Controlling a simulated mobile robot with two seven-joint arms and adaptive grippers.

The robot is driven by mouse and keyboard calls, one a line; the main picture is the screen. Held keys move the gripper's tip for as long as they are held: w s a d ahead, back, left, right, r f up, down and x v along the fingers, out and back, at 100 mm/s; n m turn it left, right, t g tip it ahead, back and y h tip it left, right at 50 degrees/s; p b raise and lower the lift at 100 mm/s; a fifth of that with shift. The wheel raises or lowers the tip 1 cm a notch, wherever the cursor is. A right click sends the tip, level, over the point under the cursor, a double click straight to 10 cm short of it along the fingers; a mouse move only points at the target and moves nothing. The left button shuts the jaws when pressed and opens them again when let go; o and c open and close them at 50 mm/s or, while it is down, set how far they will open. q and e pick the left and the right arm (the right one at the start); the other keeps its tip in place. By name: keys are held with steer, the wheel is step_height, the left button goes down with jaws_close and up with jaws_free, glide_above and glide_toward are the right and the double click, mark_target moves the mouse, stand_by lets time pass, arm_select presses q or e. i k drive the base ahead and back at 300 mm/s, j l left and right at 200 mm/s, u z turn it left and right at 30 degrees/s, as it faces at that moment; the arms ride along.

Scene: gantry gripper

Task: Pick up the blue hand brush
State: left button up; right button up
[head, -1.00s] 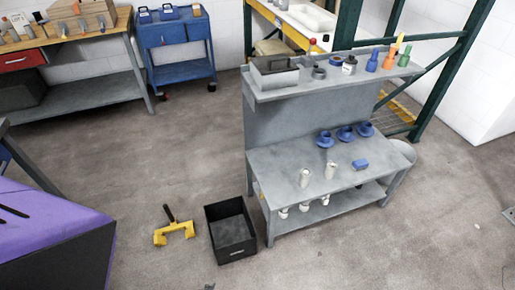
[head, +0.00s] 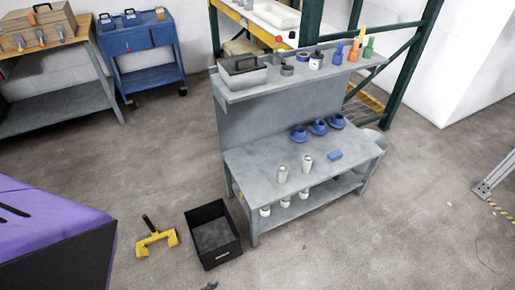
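A small blue block-shaped item (head: 335,155) lies on the right part of the grey workbench's main surface (head: 265,160). It is the likeliest match for the blue hand brush, but it is too small to make out bristles or a handle. Neither of my grippers can be made out in the head view.
A black open bin (head: 212,236) and a yellow tool with a black handle (head: 157,242) are on the floor before the bench. The upper shelf (head: 250,92) holds a grey toolbox and bottles. A purple-topped block (head: 50,225) stands at left. Floor right of the bench is mostly clear.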

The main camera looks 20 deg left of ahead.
mark_target(336, 156)
steer(key=i+j, duration=0.15)
steer(key=i, duration=0.65)
steer(key=i+j+u, duration=0.15)
steer(key=i, duration=0.6)
